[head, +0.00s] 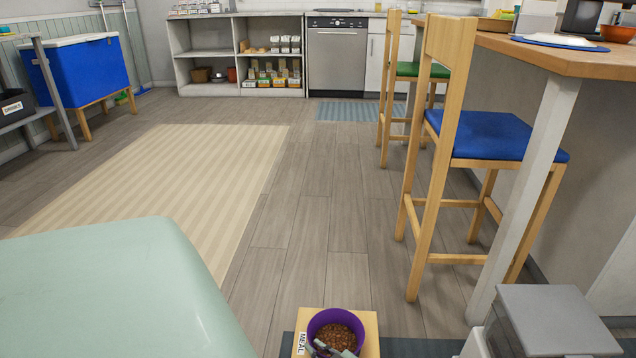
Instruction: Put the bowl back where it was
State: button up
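A purple bowl (313,325) filled with brown pellets is at the bottom centre of the head view. It appears upright on a light wooden board (370,325) with a white label reading "MEAL" (302,343). The tip of my gripper (325,349) shows at the near side of the bowl, overlapping its near rim in the picture. The frame edge cuts off the rest of the gripper. I cannot tell whether its fingers are closed on the rim.
A dark mat (400,347) lies around the board. A large pale green rounded surface (100,290) fills the lower left. A blue-seated stool (485,135) and a wooden counter (540,55) stand at right. Open floor (310,225) and a striped rug (170,175) lie beyond.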

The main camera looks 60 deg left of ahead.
jog(key=shift+o, duration=1.2)
